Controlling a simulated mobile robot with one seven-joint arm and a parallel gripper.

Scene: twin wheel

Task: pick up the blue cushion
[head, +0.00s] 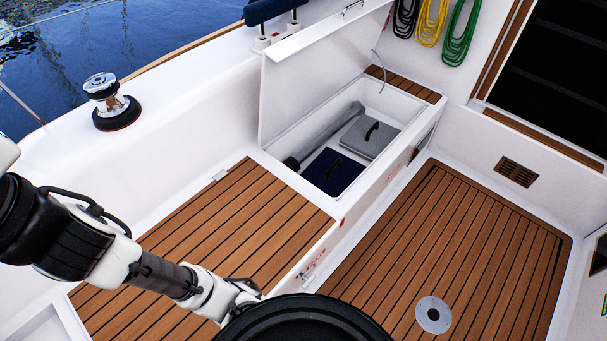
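A dark navy-blue cushion (320,170) with a black strap handle lies flat in the near end of the open white locker (350,193). A grey square piece (369,138) with a similar handle is beside it, toward the far end. A grey tube-like object (325,136) with a dark end lies along the locker's left side, close to the cushion. My arm reaches in from the left, low over the wooden seat and apart from the locker. My gripper's fingers do not show; a black rounded shape covers the bottom middle.
The raised white lid (318,75) stands along the locker's left side. A slatted wooden seat (215,225) is in front. The wooden floor (445,260) to the right is clear. A winch (112,103) is on the left coaming; coiled ropes (431,22) hang behind.

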